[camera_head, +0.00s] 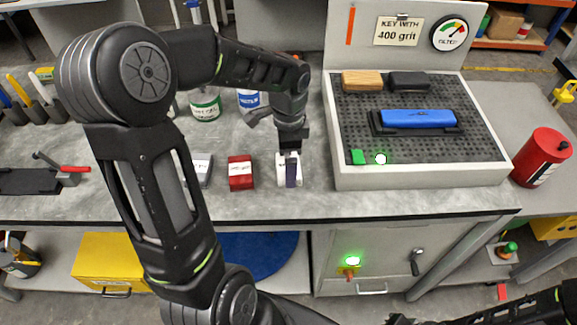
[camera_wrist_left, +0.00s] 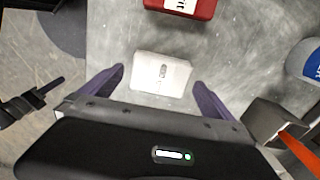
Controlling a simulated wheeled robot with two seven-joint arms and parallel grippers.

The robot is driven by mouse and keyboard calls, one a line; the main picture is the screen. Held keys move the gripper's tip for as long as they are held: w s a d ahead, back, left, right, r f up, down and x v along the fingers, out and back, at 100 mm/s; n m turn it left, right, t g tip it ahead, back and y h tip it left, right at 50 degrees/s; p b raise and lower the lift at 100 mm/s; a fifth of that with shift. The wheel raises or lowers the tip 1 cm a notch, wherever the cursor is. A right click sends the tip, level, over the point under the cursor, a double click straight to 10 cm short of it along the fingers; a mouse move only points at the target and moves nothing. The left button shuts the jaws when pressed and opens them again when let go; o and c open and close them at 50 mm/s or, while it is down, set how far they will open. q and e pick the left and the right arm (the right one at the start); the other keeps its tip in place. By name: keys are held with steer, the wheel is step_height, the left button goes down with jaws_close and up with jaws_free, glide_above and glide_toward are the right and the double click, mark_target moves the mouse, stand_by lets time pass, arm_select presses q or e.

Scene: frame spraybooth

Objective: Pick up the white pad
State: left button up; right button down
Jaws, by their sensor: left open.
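The white pad (camera_wrist_left: 160,75) lies flat on the grey bench, with a small dark marking on its top. My left gripper (camera_wrist_left: 158,88) is open above it. Its two purple fingers show to the left and right of the pad, apart from it in the left wrist view. In the head view my left gripper (camera_head: 289,170) points down and covers part of the white pad (camera_head: 281,180). My right gripper does not show; only a dark part of my right arm is at the lower right.
A red block (camera_head: 240,173) and a grey block (camera_head: 201,169) stand left of the pad. To the right is a perforated tray (camera_head: 420,176) with a blue block (camera_head: 418,118) on it. Cans (camera_head: 205,105) stand behind. A red canister (camera_head: 541,157) is at far right.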

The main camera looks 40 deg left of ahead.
arm_select(q)
steer(key=shift+f, duration=1.35)
steer(key=shift+c, duration=0.2)
steer(key=c, duration=1.2)
